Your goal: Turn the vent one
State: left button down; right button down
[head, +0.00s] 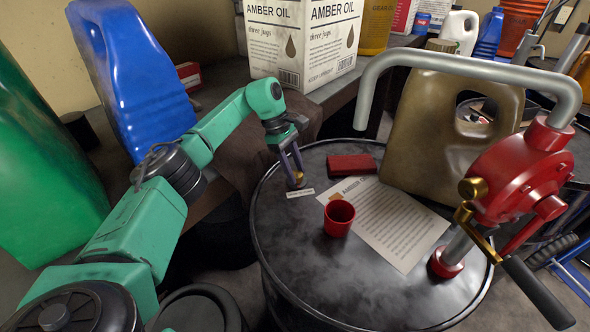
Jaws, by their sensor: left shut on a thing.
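A black oil drum (300,240) stands in the middle with its top facing up. A small brass vent (298,178) sits near the left rim of the drum top, with a small white label (300,193) just in front of it. My left gripper (297,172) points down from above and is shut on the vent, its fingers partly hiding it. My right gripper is not in view.
On the drum lie a red cup (339,218), a printed sheet (388,222), a red block (351,163) and a tan jug (440,135). A red rotary pump (520,175) with a crank rises at right. An amber oil box (302,40) and blue jug (132,75) stand behind.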

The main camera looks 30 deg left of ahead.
pick_arm(q)
jog(key=shift+c, duration=2)
grip_release()
jog(key=shift+w+a+r, duration=0.1)
jog(key=shift+a+r, duration=0.15)
jog(key=shift+r, duration=0.25)
jog(key=p+v, duration=0.3)
jog(key=v, duration=1)
jog(key=shift+a+r, duration=0.15)
jog(key=shift+r, duration=0.15)
jog(key=shift+f, duration=0.1)
jog(key=shift+s, duration=0.2)
